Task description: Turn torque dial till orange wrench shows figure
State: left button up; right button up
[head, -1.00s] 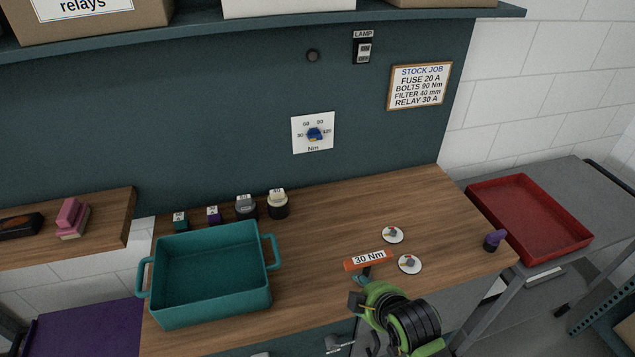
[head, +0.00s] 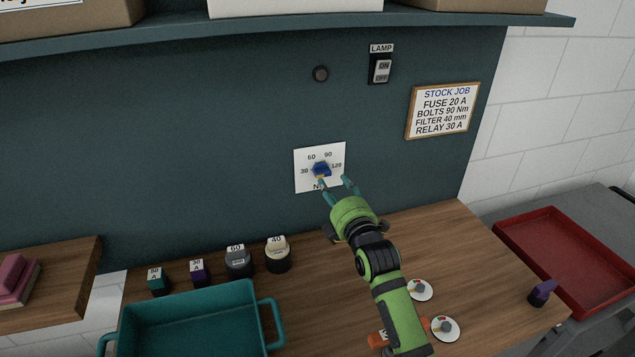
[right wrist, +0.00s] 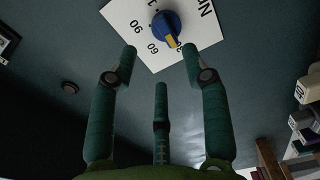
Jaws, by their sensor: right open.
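The torque dial (head: 321,170), a blue knob with a yellow pointer, sits on a white wall plate (head: 335,153) marked 30, 60, 90, 120 and Nm. My left gripper is out of view.
A framed job card (head: 442,111) reads BOLTS 90 Nm. A lamp switch (head: 381,66) is above the dial. A teal bin (head: 272,325) and several small labelled items, including a grey one (head: 238,262), stand at left. A red tray (head: 570,255) is at right.

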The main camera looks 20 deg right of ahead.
aim_at(324, 174)
jog(key=shift+w+a+f+p, duration=0.1)
jog(key=shift+w+p, duration=0.15)
jog(key=shift+w, duration=0.85)
jog(key=shift+w+d+f+p, duration=0.1)
jog(key=shift+w+f+p, duration=0.1)
jog(key=shift+w, duration=0.95)
jog(key=shift+w+a+f+p, duration=0.1)
jog(key=shift+w+p, duration=0.15)
jog(key=shift+w, duration=0.85)
jog(key=shift+r, duration=0.1)
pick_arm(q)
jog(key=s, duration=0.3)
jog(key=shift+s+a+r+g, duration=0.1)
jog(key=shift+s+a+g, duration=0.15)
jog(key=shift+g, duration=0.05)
pick_arm(e)
grip_shut()
